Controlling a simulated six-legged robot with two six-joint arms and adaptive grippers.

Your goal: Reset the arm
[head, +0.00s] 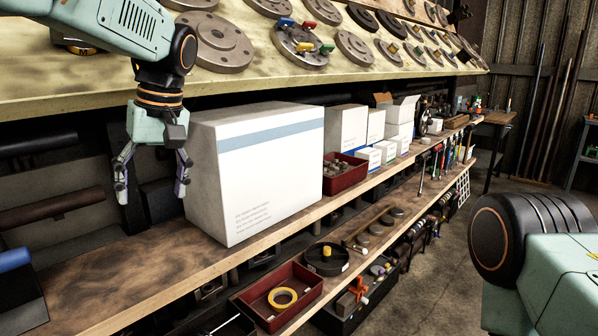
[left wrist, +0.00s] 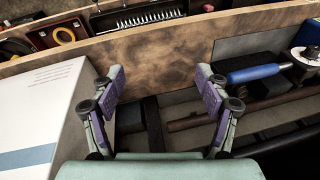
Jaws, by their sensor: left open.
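My left gripper (head: 152,178) hangs from the arm at the upper left, pointing down. Its fingers are apart with nothing between them. It is just left of a large white box (head: 270,165) with a blue stripe, which stands on the wooden shelf (head: 150,270). In the left wrist view my left gripper (left wrist: 158,105) shows two spread purple-padded fingers over the dark gap behind the shelf board. The white box (left wrist: 35,110) is at the left there. My right arm shows at the right of the head view, but its gripper is out of view.
A sloped board with metal discs (head: 305,45) is above. A red bin (head: 345,172) and smaller white boxes (head: 347,128) stand farther along. A lower red tray (head: 280,295) holds yellow tape. A blue-handled tool (left wrist: 255,73) lies behind the shelf board. Bare shelf lies left of the box.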

